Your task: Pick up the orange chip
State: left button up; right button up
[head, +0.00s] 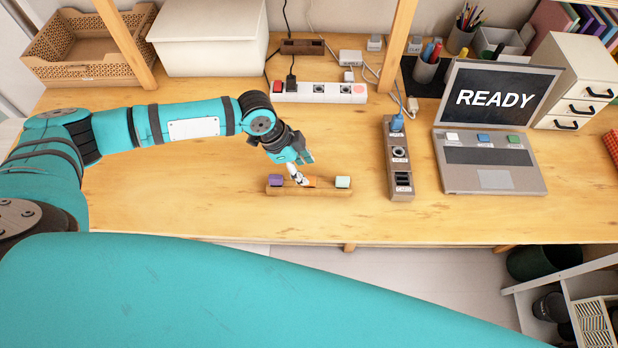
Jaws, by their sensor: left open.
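The orange chip (309,182) sits in the middle of a small wooden holder (325,190) near the table's front edge. A purple chip (276,181) is to its left and a pale mint chip (343,182) to its right in the same holder. My left gripper (299,178) points down at the holder, with its fingertips right at the orange chip's left side. It is open, and a finger partly hides the chip. I cannot tell whether the fingers touch the chip. My right gripper is not in view.
A socket block (401,165) stands right of the holder, then a laptop (490,150) reading READY. A power strip (318,92) with cables lies behind, near a white box (208,40). Wooden posts (397,45) rise from the table. Bare table surrounds the holder.

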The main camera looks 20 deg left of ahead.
aim_at(309, 177)
pick_arm(q)
jog(key=x, duration=0.3)
jog(key=shift+s+d+f+p, duration=0.1)
jog(key=shift+s+f+p, duration=0.1)
jog(key=shift+p, duration=0.2)
jog(key=shift+w+f, duration=0.1)
jog(key=shift+f, duration=0.1)
jog(key=c, duration=0.9)
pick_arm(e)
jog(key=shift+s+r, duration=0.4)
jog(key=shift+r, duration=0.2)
pick_arm(q)
jog(key=shift+r, duration=0.15)
